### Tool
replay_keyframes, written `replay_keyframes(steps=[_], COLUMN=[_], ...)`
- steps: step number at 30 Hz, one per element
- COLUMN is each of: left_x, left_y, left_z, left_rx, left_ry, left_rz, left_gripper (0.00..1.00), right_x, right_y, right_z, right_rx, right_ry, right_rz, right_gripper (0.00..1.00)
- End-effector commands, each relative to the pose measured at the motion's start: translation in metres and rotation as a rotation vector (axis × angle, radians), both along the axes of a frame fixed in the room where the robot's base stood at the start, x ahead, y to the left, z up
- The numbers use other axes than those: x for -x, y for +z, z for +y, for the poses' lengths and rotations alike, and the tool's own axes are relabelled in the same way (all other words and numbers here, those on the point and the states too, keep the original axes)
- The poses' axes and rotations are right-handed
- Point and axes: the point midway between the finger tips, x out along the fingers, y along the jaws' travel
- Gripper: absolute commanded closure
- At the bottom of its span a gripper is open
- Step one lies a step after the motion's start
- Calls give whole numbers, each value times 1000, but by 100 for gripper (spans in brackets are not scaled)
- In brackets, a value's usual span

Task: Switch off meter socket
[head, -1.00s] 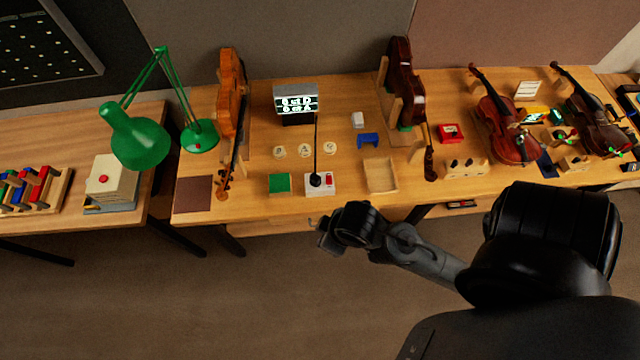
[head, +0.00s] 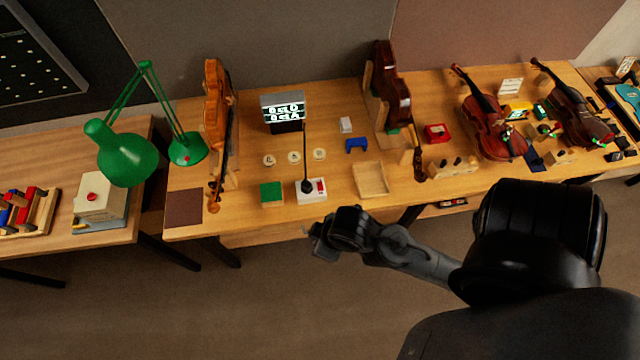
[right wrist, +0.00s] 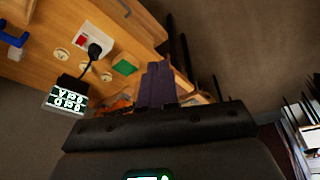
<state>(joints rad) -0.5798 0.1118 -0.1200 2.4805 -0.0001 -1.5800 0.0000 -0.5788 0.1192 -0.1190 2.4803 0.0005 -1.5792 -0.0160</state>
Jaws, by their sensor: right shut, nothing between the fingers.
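The meter socket (head: 311,196) is a small white box near the front edge of the bench, with a black plug (head: 306,186) in it and a red switch (head: 321,186) at its right. In the right wrist view the socket (right wrist: 88,35) is at upper left, with its red switch (right wrist: 81,40) showing. A cord runs from the plug to the meter (head: 283,107), whose display is lit. My right gripper (head: 320,246) is in front of the bench edge, apart from the socket; its fingers (right wrist: 157,84) are closed together and empty. My left gripper is not in view.
A green block (head: 271,194) stands left of the socket and a shallow wooden tray (head: 371,180) right of it. A green lamp (head: 127,155) and several violins (head: 490,125) stand farther off. The floor before the bench is clear.

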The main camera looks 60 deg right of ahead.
Motion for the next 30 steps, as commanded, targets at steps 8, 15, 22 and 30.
replay_keyframes(steps=[8, 15, 22, 30], left_x=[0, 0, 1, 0], left_y=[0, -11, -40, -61], left_z=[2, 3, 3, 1], left_rx=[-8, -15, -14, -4], left_ry=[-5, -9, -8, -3], left_rz=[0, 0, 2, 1], left_gripper=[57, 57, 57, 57], right_x=[9, 17, -34, -98], right_y=[-12, -90, -143, -139], right_z=[-3, -73, -180, -235], right_rx=[81, 224, 235, 189], right_ry=[234, 552, 663, 528], right_rz=[54, 298, 432, 356], right_gripper=[100, 100, 100, 100])
